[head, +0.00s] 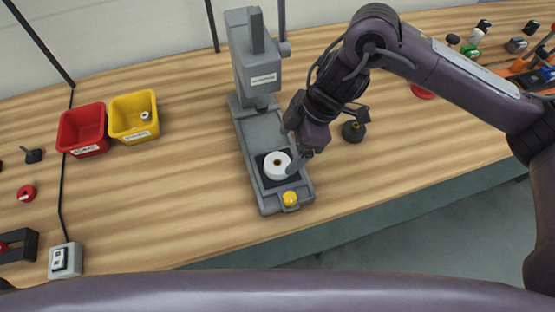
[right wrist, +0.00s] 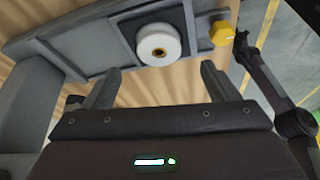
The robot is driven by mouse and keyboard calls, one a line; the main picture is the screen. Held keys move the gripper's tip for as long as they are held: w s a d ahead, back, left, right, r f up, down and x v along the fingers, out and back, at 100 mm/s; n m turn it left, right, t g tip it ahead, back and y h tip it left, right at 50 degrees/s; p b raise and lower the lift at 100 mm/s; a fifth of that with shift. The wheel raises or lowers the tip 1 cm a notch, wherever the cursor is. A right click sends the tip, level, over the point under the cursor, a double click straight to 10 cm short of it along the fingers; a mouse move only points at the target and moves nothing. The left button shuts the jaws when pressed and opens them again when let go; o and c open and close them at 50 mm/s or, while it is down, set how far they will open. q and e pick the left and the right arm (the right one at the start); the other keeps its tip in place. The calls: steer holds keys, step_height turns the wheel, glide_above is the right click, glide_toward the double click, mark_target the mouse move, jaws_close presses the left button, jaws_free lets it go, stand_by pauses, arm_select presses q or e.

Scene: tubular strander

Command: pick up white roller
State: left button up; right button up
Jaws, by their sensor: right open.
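The white roller (head: 277,165) has a brown centre hole and sits on the dark square pad on the base of the grey press (head: 262,125). It also shows in the right wrist view (right wrist: 159,44), ahead of the fingertips. My right gripper (head: 297,163) is just right of the roller in the head view. In the right wrist view its two fingers (right wrist: 156,80) stand apart with nothing between them. In the head view the gripper slightly overlaps the roller's right edge; I cannot tell whether they touch. My left gripper is not in view.
The press column (head: 252,60) rises behind the roller, and a yellow knob (head: 290,198) is at the base's front. Red (head: 84,130) and yellow (head: 135,115) bins stand left. A dark round part (head: 353,130) lies right of my gripper.

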mark_target(278, 162)
steer(key=p+x, duration=0.1)
steer(key=x, duration=0.4)
steer(key=shift+w+f+p, duration=0.1)
steer(key=shift+f+p, duration=0.2)
steer(key=shift+p, duration=0.1)
steer(key=shift+a+f, duration=0.1)
steer(key=shift+f, duration=0.1)
steer(key=c, duration=1.3)
steer(key=shift+r, duration=0.1)
steer(key=shift+c, duration=0.9)
